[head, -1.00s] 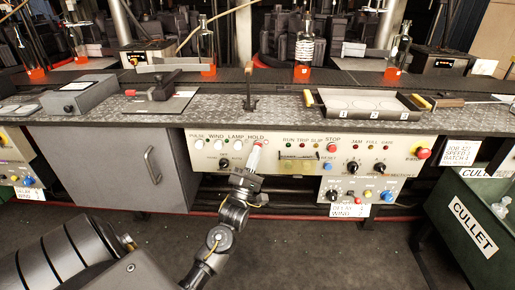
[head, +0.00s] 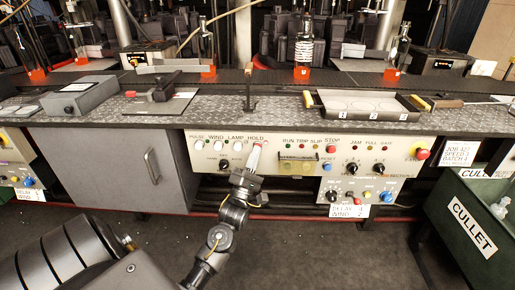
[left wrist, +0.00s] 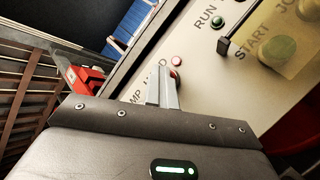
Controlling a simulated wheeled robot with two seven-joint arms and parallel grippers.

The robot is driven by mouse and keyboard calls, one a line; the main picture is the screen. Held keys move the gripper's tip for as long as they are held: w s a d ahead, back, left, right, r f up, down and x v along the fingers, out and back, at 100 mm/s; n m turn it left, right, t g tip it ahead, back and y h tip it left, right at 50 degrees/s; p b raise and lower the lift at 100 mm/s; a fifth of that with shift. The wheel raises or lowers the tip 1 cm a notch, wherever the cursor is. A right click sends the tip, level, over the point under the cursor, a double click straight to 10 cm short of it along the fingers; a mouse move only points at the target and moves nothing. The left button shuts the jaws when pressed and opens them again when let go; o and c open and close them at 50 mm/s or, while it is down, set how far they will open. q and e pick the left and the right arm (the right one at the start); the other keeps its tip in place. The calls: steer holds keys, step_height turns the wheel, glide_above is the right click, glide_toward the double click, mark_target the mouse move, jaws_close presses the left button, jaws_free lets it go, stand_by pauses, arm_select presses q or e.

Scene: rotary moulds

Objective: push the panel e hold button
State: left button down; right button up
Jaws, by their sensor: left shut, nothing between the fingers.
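The cream control panel (head: 270,165) is on the front of the bench. Its HOLD label (head: 256,138) shows just above the tips of my left gripper (head: 257,146). The fingers are shut and empty, pointing up at the panel, and hide the place below the label where a button would sit. In the left wrist view the shut fingers (left wrist: 163,88) reach the panel face beside the partly covered HOLD lettering. A small round part lies half hidden at their tips; whether they touch it I cannot tell. A small red round lamp or button (left wrist: 177,61) is just beyond. My right gripper is out of view.
White PULSE (head: 199,144), WIND (head: 218,146) and LAMP (head: 237,146) buttons stand left of the fingers. A yellowish see-through cover (head: 298,162) hangs at right, over START in the wrist view (left wrist: 275,45). A red STOP button (head: 331,149) is farther right.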

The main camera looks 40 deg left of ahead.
arm_select(q)
steer(key=shift+a+f, duration=0.1)
steer(key=s+d+p, duration=0.1)
steer(key=s+d, duration=0.1)
steer(key=s+d+p, duration=0.1)
steer(key=s, duration=0.1)
steer(key=shift+s+d+f, duration=0.1)
steer(key=shift+s+d, duration=0.25)
stand_by(0.7)
